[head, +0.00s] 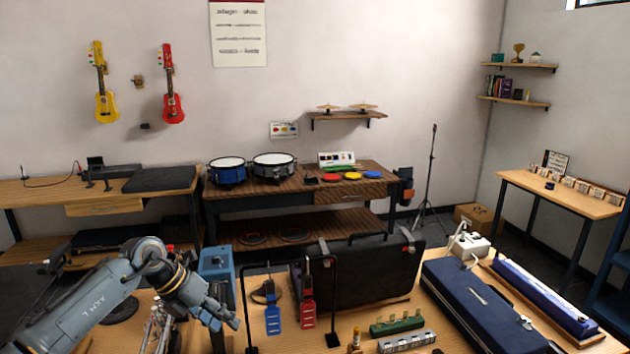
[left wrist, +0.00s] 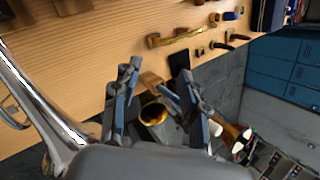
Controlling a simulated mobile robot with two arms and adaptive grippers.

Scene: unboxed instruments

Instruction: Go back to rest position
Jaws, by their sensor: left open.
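My left gripper (head: 228,316) is over the front wooden table at the lower left of the head view, its arm reaching in from the left edge. In the left wrist view its two fingers (left wrist: 157,82) are spread apart with nothing held between them. Beyond them a brass, bell-like round piece (left wrist: 153,112) shows in the gap, apart from the fingers as far as I can tell. My right gripper is in neither view.
A long dark blue case (head: 480,305) lies farther right.

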